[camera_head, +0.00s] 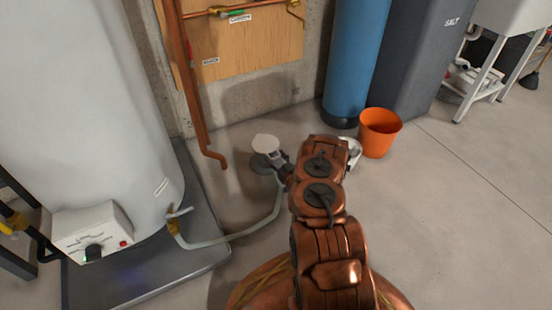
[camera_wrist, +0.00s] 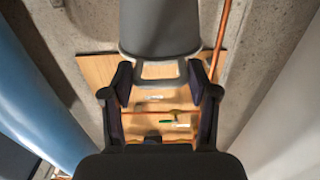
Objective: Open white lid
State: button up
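A small white disc (camera_head: 266,143), most likely the white lid, shows in the head view just left of my arm, above a grey round shape near the floor. My gripper is partly hidden behind my copper arm in the head view, close to the disc's right side. In the wrist view the two dark fingers of my gripper (camera_wrist: 160,78) stand apart. A grey piece with a loop-shaped end (camera_wrist: 160,30) reaches in from the top, its loop between the fingertips. I cannot tell whether this piece belongs to the lid or whether the fingers touch it.
A white tank (camera_head: 90,110) stands on a dark platform at left, with a hose (camera_head: 235,235) running toward the disc. A copper pipe (camera_head: 195,100) hangs close behind. A blue cylinder (camera_head: 352,60) and an orange bucket (camera_head: 380,132) stand at right.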

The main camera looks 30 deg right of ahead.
jog(key=shift+d, duration=0.15)
grip_shut()
jog(key=shift+r, duration=0.15)
